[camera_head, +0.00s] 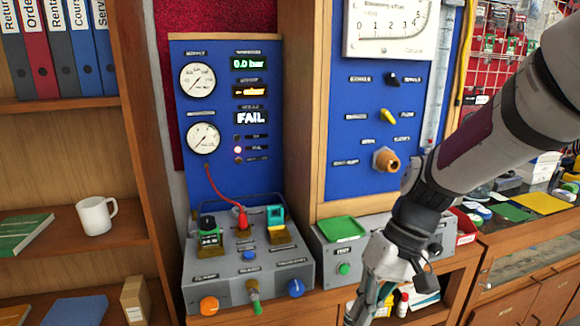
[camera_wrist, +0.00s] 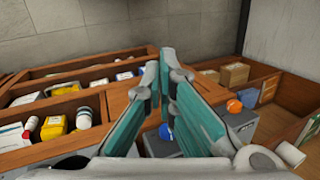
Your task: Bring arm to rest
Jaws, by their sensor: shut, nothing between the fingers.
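My arm comes in from the right in the camera_head view and points down. My gripper (camera_head: 368,304) is low in front of the shelf below the right-hand grey box, partly cut off by the bottom edge. In the camera_wrist view the two teal finger pads of my gripper (camera_wrist: 162,68) lean together towards their tips. The gripper is shut and nothing is held between the fingers.
A grey control box (camera_head: 248,268) with knobs stands left of my gripper, below a blue gauge panel (camera_head: 226,120) reading FAIL. A second grey box (camera_head: 330,262) is just behind my wrist. A white mug (camera_head: 95,215) stands on the left shelf.

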